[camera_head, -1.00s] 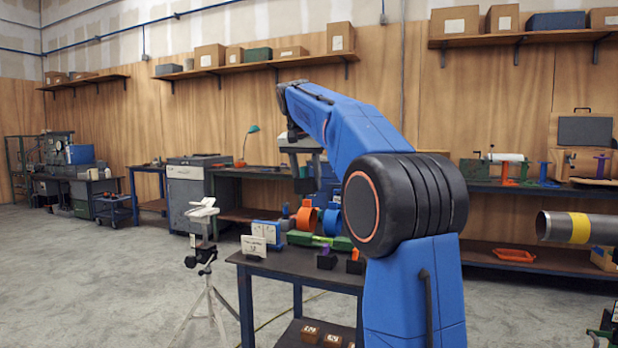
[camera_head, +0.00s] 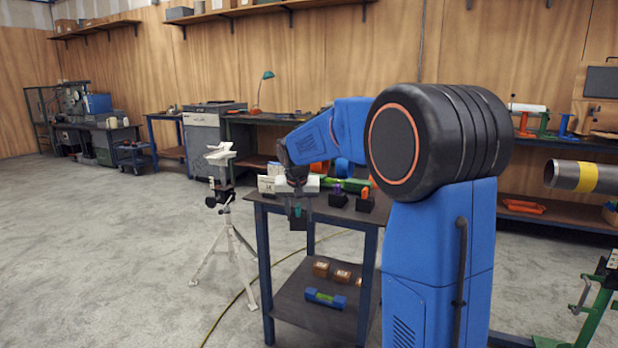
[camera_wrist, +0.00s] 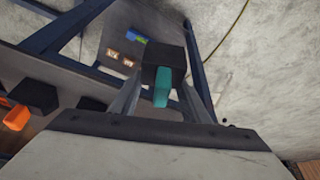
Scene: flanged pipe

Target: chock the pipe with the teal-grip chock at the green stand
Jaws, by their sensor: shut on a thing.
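My gripper (camera_head: 298,207) is shut on the teal-grip chock (camera_head: 297,223), a black block with a teal handle. It hangs by the left front part of the dark table, clear of the tabletop. In the wrist view the teal handle (camera_wrist: 161,90) is between the fingers, with the black block (camera_wrist: 163,58) beyond it. The pipe (camera_head: 585,176), grey steel with a yellow band, shows only in part at the right. A green stand (camera_head: 597,308) is cut off at the lower right edge; its contact with the pipe is out of view.
On the table (camera_head: 262,200) stand a purple-grip chock (camera_head: 337,197) and an orange-grip chock (camera_head: 365,202). Its lower shelf (camera_head: 300,284) holds small boxes and a blue-green item (camera_head: 325,299). A white tripod (camera_head: 222,225) stands left of it. Open floor lies at the left.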

